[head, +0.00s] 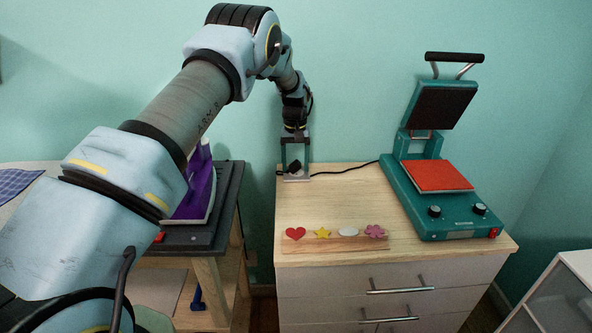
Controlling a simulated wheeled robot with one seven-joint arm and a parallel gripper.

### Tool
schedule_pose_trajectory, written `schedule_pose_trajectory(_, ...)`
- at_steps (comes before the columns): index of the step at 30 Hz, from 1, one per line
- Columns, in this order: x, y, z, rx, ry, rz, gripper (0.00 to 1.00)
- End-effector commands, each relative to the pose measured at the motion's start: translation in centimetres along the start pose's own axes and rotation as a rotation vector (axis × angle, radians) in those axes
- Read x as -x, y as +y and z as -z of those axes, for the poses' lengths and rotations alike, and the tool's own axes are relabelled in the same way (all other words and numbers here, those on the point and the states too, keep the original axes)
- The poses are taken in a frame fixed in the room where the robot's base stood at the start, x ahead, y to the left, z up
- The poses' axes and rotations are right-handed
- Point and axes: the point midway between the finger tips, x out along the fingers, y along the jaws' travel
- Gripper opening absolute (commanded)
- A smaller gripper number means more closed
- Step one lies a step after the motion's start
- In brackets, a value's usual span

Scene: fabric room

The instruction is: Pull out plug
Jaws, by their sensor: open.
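A small black plug (294,167) is at the back left of the wooden cabinet top, with a black cord (345,168) running from it to the teal heat press (440,200). A small light socket piece (297,177) shows at the plug's base. My gripper (295,170) points down from above with its fingers apart, one on each side of the plug. From this view I cannot tell whether the fingers touch the plug.
The heat press stands open on the right of the cabinet top (335,205). A strip with a heart, star, oval and flower (335,241) lies at the front. A black table (222,215) with a purple item (196,190) is at the left. The wall is close behind.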

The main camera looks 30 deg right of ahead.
Motion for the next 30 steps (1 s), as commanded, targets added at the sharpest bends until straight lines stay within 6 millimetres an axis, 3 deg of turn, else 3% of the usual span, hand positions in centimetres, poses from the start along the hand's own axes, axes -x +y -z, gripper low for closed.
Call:
schedule_pose_trajectory(9,-0.52,-0.49,-0.23,0.003,-0.009,0.006,0.8)
schedule_pose_trajectory(10,-0.52,-0.5,-0.23,0.003,-0.009,0.006,0.67)
schedule_pose_trajectory(12,-0.52,-0.48,-0.23,0.003,-0.009,0.006,0.59)
schedule_pose_trajectory(27,-0.53,-0.21,-0.27,0.001,-0.009,0.002,0.03)
schedule_pose_trajectory(30,-0.53,-0.19,-0.28,0.0,-0.009,0.002,0.0)
